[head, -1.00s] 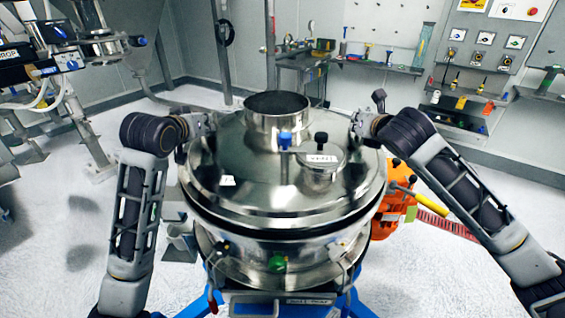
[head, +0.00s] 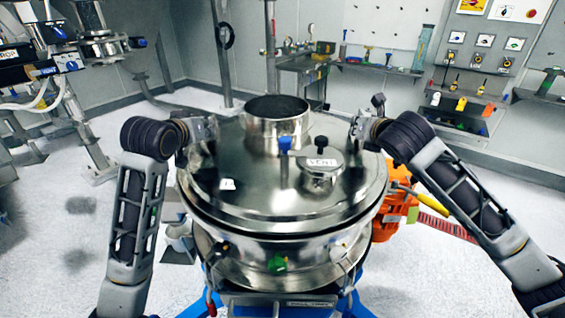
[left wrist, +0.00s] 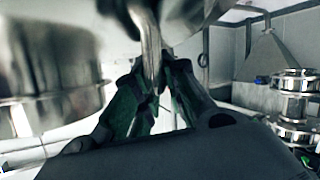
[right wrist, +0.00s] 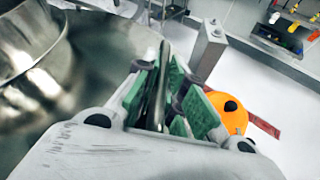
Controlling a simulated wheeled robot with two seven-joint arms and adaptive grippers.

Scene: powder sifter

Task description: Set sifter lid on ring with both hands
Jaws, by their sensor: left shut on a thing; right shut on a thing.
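The steel sifter lid (head: 250,190) is a wide shiny disc with a tall open neck and a small port labelled VENT. It lies level over the round steel ring (head: 240,248); its front rim meets or nearly meets the ring, and I cannot tell whether it fully rests there. My left gripper (head: 207,130) is at the lid's left edge, shut on a metal lid handle (left wrist: 150,45). My right gripper (head: 362,128) is at the right edge, shut on the opposite handle (right wrist: 163,75). The handles are mostly hidden in the head view.
A blue stand (head: 365,305) carries the sifter. An orange part (head: 393,215) is beside its right side. A steel machine (head: 85,110) stands at the left. A bench (head: 305,63) and tool wall lie at the back. White floor is open on both sides.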

